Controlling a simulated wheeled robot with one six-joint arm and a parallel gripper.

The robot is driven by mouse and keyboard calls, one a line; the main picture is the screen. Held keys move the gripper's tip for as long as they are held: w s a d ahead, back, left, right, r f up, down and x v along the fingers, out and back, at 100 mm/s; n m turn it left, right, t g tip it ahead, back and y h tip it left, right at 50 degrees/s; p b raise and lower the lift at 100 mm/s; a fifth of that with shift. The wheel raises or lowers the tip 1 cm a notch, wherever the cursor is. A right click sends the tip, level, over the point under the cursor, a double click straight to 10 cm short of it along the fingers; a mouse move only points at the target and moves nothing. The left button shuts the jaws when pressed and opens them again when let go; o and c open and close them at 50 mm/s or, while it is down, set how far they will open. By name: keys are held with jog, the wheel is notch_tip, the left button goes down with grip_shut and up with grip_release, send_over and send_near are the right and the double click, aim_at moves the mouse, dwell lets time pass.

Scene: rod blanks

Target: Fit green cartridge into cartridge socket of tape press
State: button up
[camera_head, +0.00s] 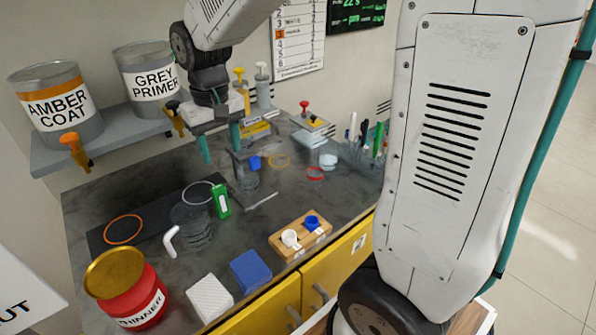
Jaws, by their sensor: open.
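A grey device with a red knob (311,122) stands at the back right of the worktop. I cannot tell for certain whether it is the tape press, and no cartridge socket can be made out.
A red thinner can (127,289), white block (209,298), blue block (251,271) and wooden holder (300,237) line the front. A shelf (110,140) bears two paint pails.

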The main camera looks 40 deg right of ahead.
jog(key=s+d+r, duration=0.2)
jog(key=s+r, duration=0.3)
jog(key=s, duration=0.6)
jog(key=shift+s+d+r+t, duration=0.2)
jog(key=shift+s+t, duration=0.1)
jog(key=shift+s, duration=0.1)
jog(key=shift+o, duration=0.5)
jog(key=s+d, duration=0.1)
jog(key=s, duration=1.1)
jog(key=shift+s, duration=0.15)
send_over(218, 189)
jog(key=shift+g, duration=0.4)
jog(key=f, duration=1.3)
jog(key=shift+s+d+f, duration=0.1)
jog(key=shift+d+f, duration=0.2)
jog(key=f, duration=0.7)
jog(key=shift+a+f, duration=0.25)
jog(key=c, duration=1.2)
jog(key=shift+o, duration=0.2)
jog(key=shift+r, duration=0.15)
